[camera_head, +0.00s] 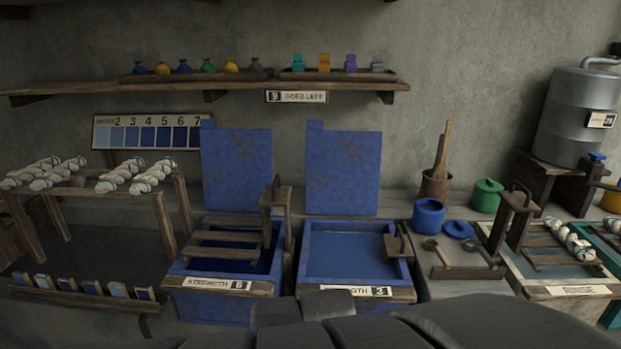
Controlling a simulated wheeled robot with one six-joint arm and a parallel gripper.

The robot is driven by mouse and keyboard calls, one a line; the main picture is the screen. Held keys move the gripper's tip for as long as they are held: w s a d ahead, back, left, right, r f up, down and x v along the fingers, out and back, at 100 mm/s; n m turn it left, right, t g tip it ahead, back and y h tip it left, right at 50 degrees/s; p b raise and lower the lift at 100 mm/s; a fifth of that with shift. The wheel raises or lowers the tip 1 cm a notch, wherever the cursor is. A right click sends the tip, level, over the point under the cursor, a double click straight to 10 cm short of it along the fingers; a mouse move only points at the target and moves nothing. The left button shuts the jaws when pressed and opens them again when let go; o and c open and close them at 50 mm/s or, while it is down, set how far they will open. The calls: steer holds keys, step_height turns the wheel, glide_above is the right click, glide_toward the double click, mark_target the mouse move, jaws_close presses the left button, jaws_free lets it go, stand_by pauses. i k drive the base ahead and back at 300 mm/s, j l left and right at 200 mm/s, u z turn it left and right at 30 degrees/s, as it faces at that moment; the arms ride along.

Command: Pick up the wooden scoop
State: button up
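A small brown wooden scoop (432,244) lies on the grey counter at the right of centre, with its round bowl toward the back and its handle toward the front. It is just in front of an open blue pot (428,216). A darker, greyish scoop or ladle (483,254) lies to its right, near a low wooden block (468,272). Dark parts of my arm fill the bottom edge, well apart from the wooden scoop. I cannot make out clear fingertips there, nor whether my gripper is open or shut. Nothing is seen held.
A blue lid (458,229), a green pot (486,195) and a brown cup of sticks (436,187) stand behind the scoop. A blue vat (306,266) is on the left, a rinse vat (574,283) with a wooden upright (518,222) on the right.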

mark_target(430, 245)
steer(key=z, duration=1.2)
steer(key=i+u, duration=0.25)
steer(key=i, duration=0.75)
